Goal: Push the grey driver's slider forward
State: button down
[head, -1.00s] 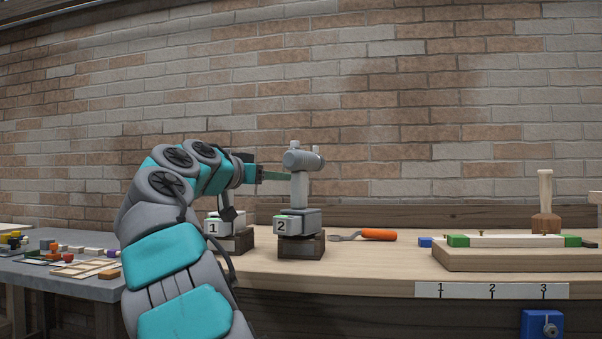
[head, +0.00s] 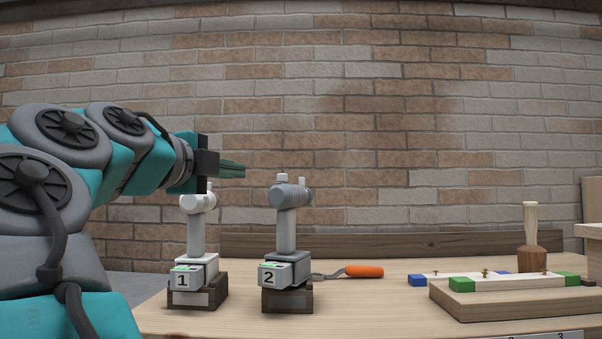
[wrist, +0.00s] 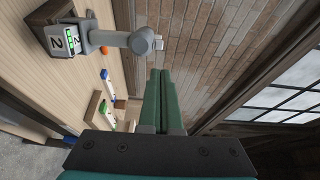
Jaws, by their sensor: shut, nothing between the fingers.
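The grey driver (head: 287,220) stands upright on a dark block with a label reading 2. Its barrel lies sideways on top, with small tabs (head: 282,177) standing up from it; I cannot tell which is the slider. The wrist view also shows this driver (wrist: 112,40) at the upper left, its head left of and beyond the fingers. My gripper (head: 232,169) has green fingers, shut and empty. In the head view it is to the left of and slightly above the grey driver's head, apart from it. The fingertips also show in the wrist view (wrist: 161,72).
A white driver (head: 196,230) labelled 1 stands below my gripper, close to it in the picture. An orange-handled tool (head: 363,271) lies right of the grey driver. A wooden board (head: 500,300) with green-ended strips is further right. A brick wall is behind the bench.

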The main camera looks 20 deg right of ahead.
aim_at(281, 177)
dwell(0.3)
jog(key=p+x, duration=0.2)
jog(key=x, duration=1.1)
jog(key=shift+w+d+p, duration=0.25)
jog(key=shift+w+p, duration=0.05)
jog(key=shift+w, duration=0.05)
jog(key=shift+w, duration=0.15)
jog(key=shift+w+d+f+b, duration=0.15)
jog(key=shift+w+d+b, duration=0.25)
jog(key=shift+w, duration=0.15)
jog(key=shift+w+d, duration=0.3)
jog(key=shift+d, duration=0.15)
